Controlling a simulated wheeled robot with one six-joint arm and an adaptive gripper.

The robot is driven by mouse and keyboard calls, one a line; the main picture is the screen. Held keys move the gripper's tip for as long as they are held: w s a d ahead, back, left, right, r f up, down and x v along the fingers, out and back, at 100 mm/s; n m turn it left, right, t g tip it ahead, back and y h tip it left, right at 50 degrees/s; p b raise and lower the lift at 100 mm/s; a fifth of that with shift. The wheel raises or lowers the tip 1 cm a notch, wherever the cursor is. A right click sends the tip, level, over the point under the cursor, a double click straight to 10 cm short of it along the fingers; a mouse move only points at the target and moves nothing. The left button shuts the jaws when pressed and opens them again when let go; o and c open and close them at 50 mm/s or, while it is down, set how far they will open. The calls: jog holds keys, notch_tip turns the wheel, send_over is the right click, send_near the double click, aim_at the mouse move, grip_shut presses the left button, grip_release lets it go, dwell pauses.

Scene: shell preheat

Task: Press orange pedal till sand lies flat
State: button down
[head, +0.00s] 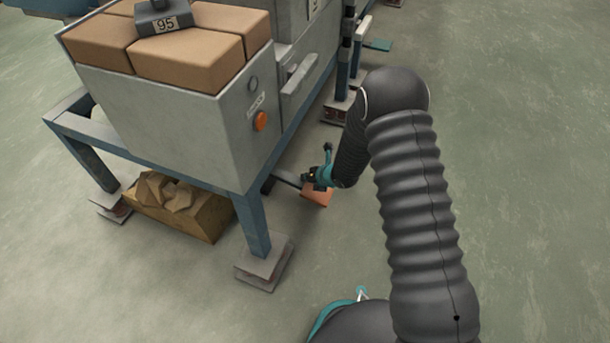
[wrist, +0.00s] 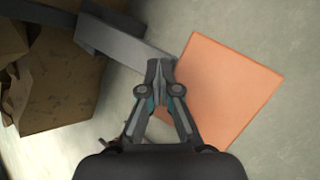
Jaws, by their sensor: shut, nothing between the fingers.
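The orange pedal (head: 319,197) is a flat square plate low beside the machine's frame, at the end of a grey bar. In the wrist view the pedal (wrist: 230,85) fills the right of centre, with the grey bar (wrist: 145,55) running to it from the upper left. My gripper (wrist: 157,68) is shut and empty, its fingertips over the pedal's left edge near the bar. I cannot tell whether they touch it. In the head view my gripper (head: 316,182) is just above the pedal and covers part of it. No sand surface is visible.
The grey machine box (head: 150,115) carries tan blocks (head: 190,60) and a weight marked 95 (head: 163,20). An orange button (head: 260,121) is on its side. A blue leg (head: 253,225) stands left of the pedal. A cardboard box (head: 205,218) lies under the frame. The floor at right is clear.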

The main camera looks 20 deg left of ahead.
jog(key=shift+s+d+f, duration=0.1)
jog(key=shift+f, duration=0.45)
jog(key=shift+r, duration=0.1)
dwell(0.5)
jog(key=shift+a+r+p, duration=0.2)
jog(key=shift+r+p, duration=1)
jog(key=shift+r, duration=1.65)
notch_tip(320, 180, up, 5)
jog(key=shift+a+f+p, duration=0.1)
jog(key=shift+a+p, duration=0.05)
jog(key=shift+p, duration=1)
